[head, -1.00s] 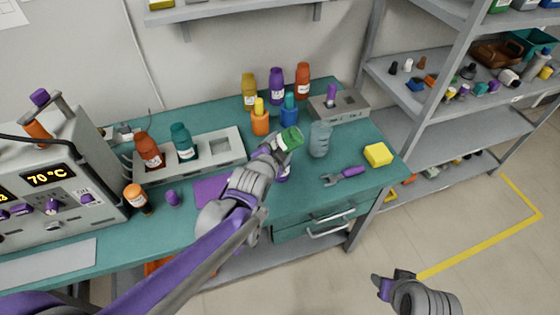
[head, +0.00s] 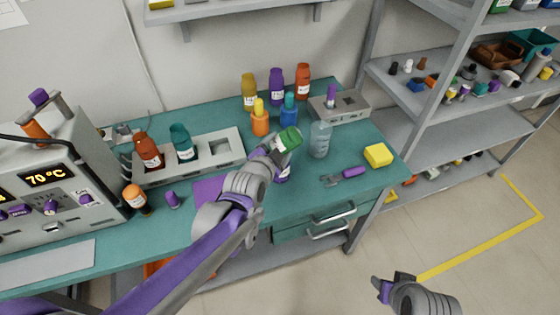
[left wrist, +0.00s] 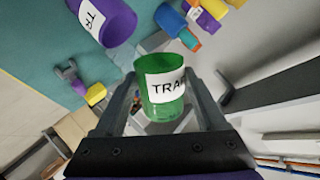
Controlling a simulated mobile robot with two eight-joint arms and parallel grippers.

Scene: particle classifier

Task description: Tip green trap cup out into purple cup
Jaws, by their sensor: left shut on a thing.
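The green trap cup (head: 289,139) has a white label and is held tilted in the air above the teal bench. My left gripper (head: 274,146) is shut on it. In the left wrist view the cup (left wrist: 163,92) sits between the two fingers, with "TRA" readable on its label. The purple cup (head: 283,174) stands on the bench just below the green cup, partly hidden by my left gripper. It also shows in the left wrist view (left wrist: 104,20), apart from the green cup. My right gripper (head: 384,288) is empty over the floor at lower right.
A clear bottle (head: 320,140) stands close right of the green cup. Blue (head: 289,111) and orange (head: 260,120) bottles stand behind it. A grey rack (head: 215,151) is to the left. A purple-handled tool (head: 352,173) and yellow block (head: 377,155) lie at right.

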